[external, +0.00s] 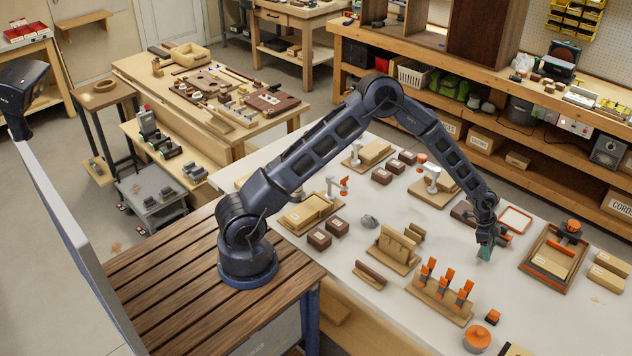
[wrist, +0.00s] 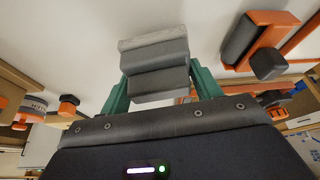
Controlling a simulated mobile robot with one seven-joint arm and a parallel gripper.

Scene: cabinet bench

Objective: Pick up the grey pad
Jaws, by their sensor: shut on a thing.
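The grey pad (wrist: 155,62) shows in the wrist view as a stepped, layered grey block between the green fingertips. My gripper (wrist: 160,82) is shut on it from both sides. In the external view my gripper (external: 486,252) points down over the white bench (external: 345,262), toward its right part. There the pad is too small or hidden to make out, and the gap between the fingertips and the bench cannot be judged.
A wooden stand with orange-handled tools (external: 440,298) is in front of my gripper. An orange-rimmed white tray (external: 515,219) and a wooden tray (external: 530,268) lie to the right. A dark grey block (wrist: 268,64) by an orange frame shows right of the pad.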

